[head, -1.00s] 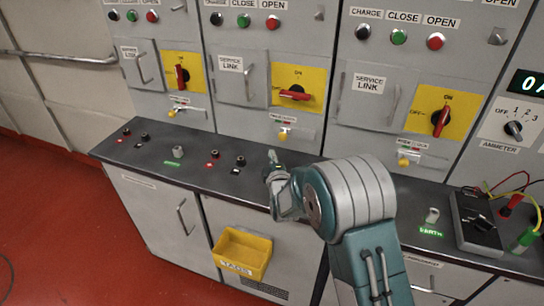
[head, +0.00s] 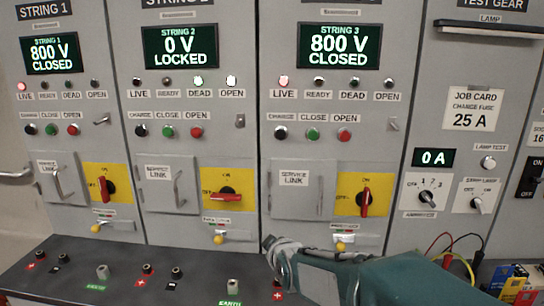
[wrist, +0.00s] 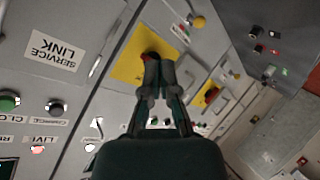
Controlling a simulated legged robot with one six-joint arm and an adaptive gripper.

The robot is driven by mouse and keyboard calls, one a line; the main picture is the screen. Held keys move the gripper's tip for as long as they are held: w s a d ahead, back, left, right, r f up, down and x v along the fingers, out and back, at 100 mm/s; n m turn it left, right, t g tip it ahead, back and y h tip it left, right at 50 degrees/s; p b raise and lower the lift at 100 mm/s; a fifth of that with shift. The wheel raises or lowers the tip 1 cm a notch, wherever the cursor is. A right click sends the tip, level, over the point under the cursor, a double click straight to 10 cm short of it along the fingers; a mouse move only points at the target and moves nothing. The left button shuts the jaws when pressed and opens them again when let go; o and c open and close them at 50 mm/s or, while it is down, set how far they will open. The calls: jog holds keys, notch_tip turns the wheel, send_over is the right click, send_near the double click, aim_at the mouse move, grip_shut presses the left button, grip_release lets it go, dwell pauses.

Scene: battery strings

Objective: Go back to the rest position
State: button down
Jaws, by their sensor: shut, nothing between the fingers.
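My gripper (head: 272,244) is low in the head view, in front of the panels near the border of strings 2 and 3. In the wrist view its two dark fingers (wrist: 159,62) are together with nothing between them. They partly cover a yellow switch plate (wrist: 130,62) and its handle. My teal arm comes in from the lower right of the head view. The string 2 display (head: 181,46) reads 0 V LOCKED, and its red switch handle (head: 226,197) lies level. The string 1 handle (head: 104,190) and string 3 handle (head: 366,200) stand upright.
The dark bench top (head: 65,268) runs below the panels, with terminals (head: 147,269) and an earth stud (head: 233,287) standing up from it. Test leads (head: 440,245) and coloured items (head: 512,285) lie at the right. Yellow-knobbed latches (head: 219,238) stick out below the switches.

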jog(key=s+d+m+g+h, duration=0.1)
jog(key=s+d+m+g, duration=0.2)
jog(key=s, duration=1.1)
jog(key=s+d+m+g+h, duration=0.2)
jog(key=s+d+m, duration=0.6)
jog(key=s+d, duration=0.4)
jog(key=s+g, duration=0.1)
jog(key=s, duration=0.2)
jog(key=shift+s+d+g, duration=0.25)
jog(key=shift+g, duration=0.05)
